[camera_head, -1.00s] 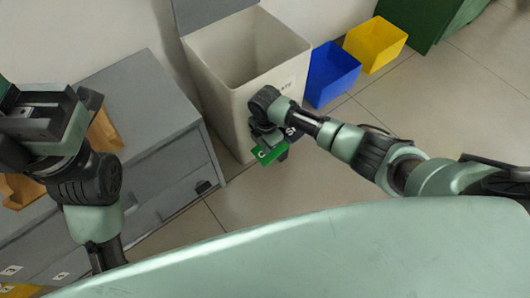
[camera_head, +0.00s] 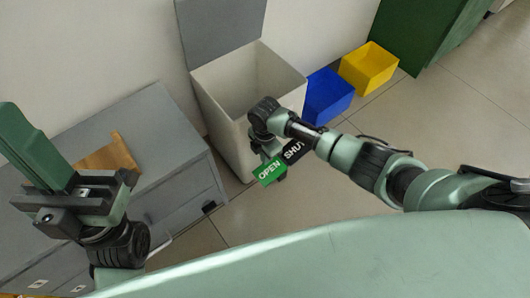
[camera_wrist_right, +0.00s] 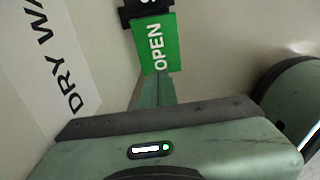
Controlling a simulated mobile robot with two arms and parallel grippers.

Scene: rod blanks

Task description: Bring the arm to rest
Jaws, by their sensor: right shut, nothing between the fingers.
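My right gripper (camera_head: 268,165) hangs in front of the pale open bin (camera_head: 228,125), over the floor. It is shut with nothing between its fingers. A green plate reading OPEN (camera_head: 270,172) and a black plate reading SHUT (camera_head: 294,150) show right at it. In the right wrist view the green plate (camera_wrist_right: 157,45) is by the fingertips; I cannot tell whether it is fixed to the gripper. My left gripper (camera_head: 70,203) is at the left, above the grey cabinet; its fingers are not clear.
The grey cabinet (camera_head: 175,140) bears a brown wooden item (camera_head: 95,160), partly hidden by my left arm. A blue bin (camera_head: 328,95) and a yellow bin (camera_head: 369,68) stand right of the pale bin, near a green cabinet (camera_head: 420,35). Tiled floor (camera_head: 460,110) at right is clear.

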